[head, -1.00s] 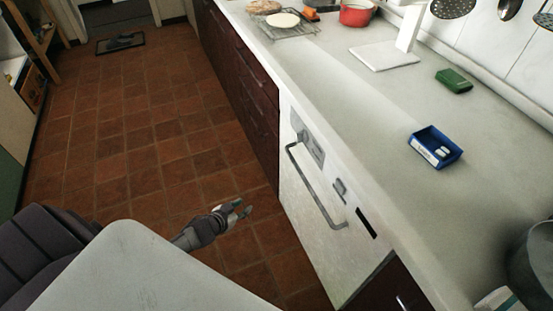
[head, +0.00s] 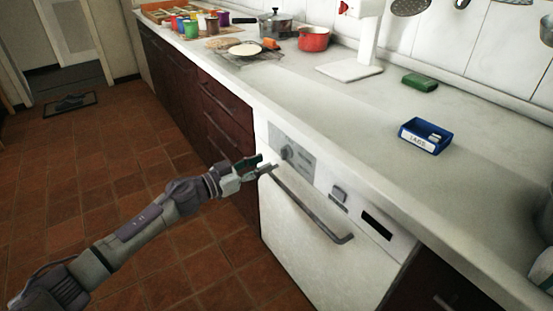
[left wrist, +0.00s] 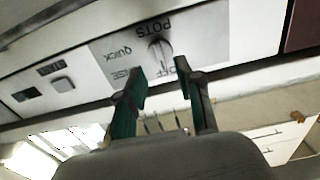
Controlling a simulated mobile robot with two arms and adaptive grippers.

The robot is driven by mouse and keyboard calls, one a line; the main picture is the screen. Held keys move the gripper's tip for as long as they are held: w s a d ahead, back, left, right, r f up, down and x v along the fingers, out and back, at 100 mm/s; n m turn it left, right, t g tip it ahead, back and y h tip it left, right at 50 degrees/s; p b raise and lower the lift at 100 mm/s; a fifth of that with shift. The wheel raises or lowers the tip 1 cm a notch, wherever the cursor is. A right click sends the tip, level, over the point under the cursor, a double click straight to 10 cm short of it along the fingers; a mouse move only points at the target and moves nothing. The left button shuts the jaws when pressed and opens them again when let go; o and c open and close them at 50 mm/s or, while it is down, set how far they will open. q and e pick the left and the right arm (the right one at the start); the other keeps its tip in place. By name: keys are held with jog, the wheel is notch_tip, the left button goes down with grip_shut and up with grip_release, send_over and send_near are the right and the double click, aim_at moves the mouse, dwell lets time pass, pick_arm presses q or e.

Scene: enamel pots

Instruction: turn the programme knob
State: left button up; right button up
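The programme knob (head: 287,153) sits on a grey panel at the upper left of the white dishwasher front. My left gripper (head: 266,165) is just left of the knob in the head view. In the wrist view its two green-padded fingers (left wrist: 160,68) are apart, with the knob beyond the gap between their tips. Nothing is between the fingers. My right gripper is not in view.
The dishwasher's bar handle (head: 312,208) runs just below the panel. A square button (head: 339,193) and a dark display (head: 377,226) lie to the right. The counter (head: 330,112) overhangs above, holding a blue box (head: 425,136) and a red pot (head: 314,39).

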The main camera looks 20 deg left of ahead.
aim_at(281, 155)
pick_arm(q)
jog(key=x, duration=0.4)
jog(key=shift+w+d, duration=0.25)
jog(key=shift+w+d+b, duration=0.3)
jog(key=shift+w+d, duration=0.1)
jog(key=shift+w, duration=0.1)
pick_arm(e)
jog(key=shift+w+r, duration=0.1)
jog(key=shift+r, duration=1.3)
pick_arm(q)
jog(key=shift+c, duration=0.3)
grip_shut()
